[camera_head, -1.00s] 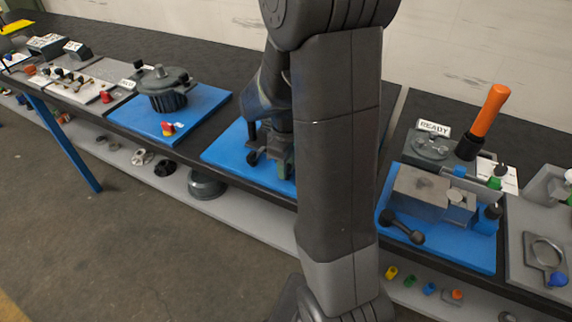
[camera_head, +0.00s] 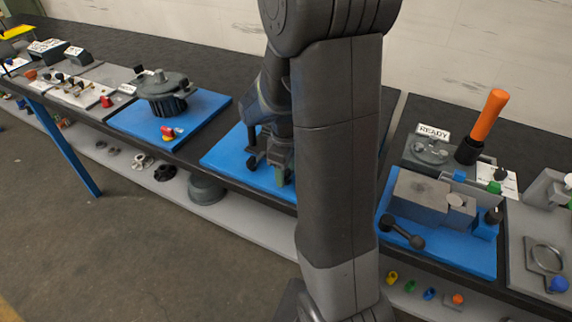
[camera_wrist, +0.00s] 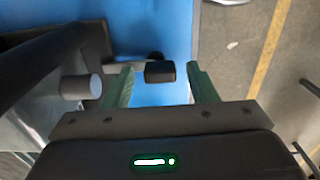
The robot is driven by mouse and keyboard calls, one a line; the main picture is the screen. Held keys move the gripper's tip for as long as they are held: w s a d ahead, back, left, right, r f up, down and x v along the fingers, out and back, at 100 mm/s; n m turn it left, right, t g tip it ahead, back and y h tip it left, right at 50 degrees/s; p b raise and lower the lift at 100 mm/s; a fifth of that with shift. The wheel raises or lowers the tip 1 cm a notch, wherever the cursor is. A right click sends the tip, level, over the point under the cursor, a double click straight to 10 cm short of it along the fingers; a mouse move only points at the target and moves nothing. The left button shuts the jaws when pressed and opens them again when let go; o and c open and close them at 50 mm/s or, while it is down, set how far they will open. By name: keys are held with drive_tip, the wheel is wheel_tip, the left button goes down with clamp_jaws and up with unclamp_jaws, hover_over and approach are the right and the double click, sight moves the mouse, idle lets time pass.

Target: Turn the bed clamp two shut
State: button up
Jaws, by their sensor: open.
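My gripper (camera_wrist: 159,75) is open, its two green fingers apart. A black knob (camera_wrist: 160,71) on a thin stem shows between the fingertips in the wrist view, above the blue plate (camera_wrist: 150,18). It looks like a clamp handle, but I cannot tell whether it is bed clamp two or whether a finger touches it. In the head view my gripper (camera_head: 279,177) is low over the middle blue plate (camera_head: 226,157), with dark knobbed parts (camera_head: 252,160) just left of it. My arm hides most of that station.
A grey round housing (camera_head: 162,88) stands on the left blue plate. To the right are a grey vise-like block (camera_head: 420,196), a black-knobbed lever (camera_head: 402,232), an orange handle (camera_head: 490,114) and a READY sign (camera_head: 433,132). A lower shelf (camera_head: 250,225) runs below the bench.

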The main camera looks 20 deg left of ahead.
sight(286, 172)
wheel_tip(286, 172, up, 14)
idle(0.4)
drive_tip(key=shift+f, duration=0.15)
wheel_tip(286, 172, down, 14)
drive_tip(key=shift+r, duration=0.1)
idle(0.6)
drive_tip(key=shift+r, duration=0.1)
